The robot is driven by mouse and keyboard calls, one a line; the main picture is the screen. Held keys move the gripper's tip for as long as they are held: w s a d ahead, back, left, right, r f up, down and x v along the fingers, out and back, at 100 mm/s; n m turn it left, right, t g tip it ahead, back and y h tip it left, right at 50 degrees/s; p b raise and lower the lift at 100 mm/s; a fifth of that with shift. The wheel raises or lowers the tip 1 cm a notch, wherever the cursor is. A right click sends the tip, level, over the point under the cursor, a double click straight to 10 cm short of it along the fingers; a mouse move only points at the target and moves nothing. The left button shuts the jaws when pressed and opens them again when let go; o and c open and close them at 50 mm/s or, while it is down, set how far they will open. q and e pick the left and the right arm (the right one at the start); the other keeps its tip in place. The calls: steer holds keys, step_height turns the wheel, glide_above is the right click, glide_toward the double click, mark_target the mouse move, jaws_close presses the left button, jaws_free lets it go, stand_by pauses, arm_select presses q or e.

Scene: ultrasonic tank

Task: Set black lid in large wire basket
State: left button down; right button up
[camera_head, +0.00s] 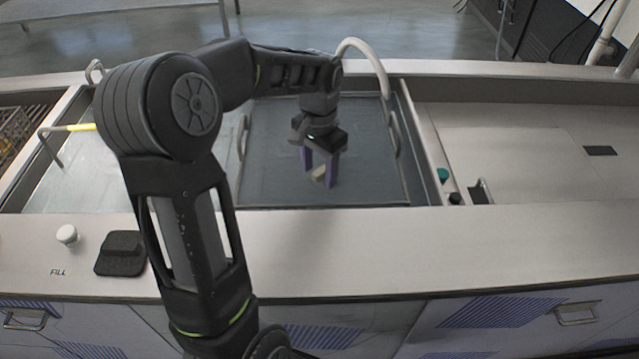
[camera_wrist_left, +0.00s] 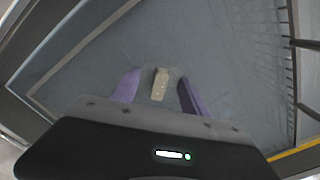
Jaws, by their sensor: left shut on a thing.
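The black lid (camera_head: 121,252) lies on the front counter at the left, a dark square with a raised grip. A large wire basket (camera_head: 371,160), dark and fine-meshed, sits in the middle tank with a raised handle on each side. My left gripper (camera_head: 319,176) points down over this basket. Its purple fingers are shut on a small beige block (camera_wrist_left: 160,85), which also shows in the head view (camera_head: 318,174). I cannot tell whether the block touches the basket floor. My right gripper is not in view.
A white knob (camera_head: 67,235) stands left of the lid. A bent rod with a yellow section (camera_head: 80,127) crosses the left tank. A mesh basket (camera_head: 14,130) shows at the far left. A green knob (camera_head: 442,175) sits right of the middle tank. The right front counter is clear.

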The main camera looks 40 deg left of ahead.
mark_target(319, 189)
arm_select(q)
step_height(319, 189, down, 6)
steer(key=shift+f, duration=0.1)
stand_by(0.4)
steer(key=shift+f+b, duration=0.3)
steer(key=shift+f, duration=1.5)
steer(key=shift+f, duration=0.15)
steer(key=c, duration=0.6)
jaws_free()
steer(key=shift+o, duration=0.2)
step_height(319, 189, up, 12)
steer(key=shift+r+p, duration=0.15)
steer(key=shift+p, duration=0.3)
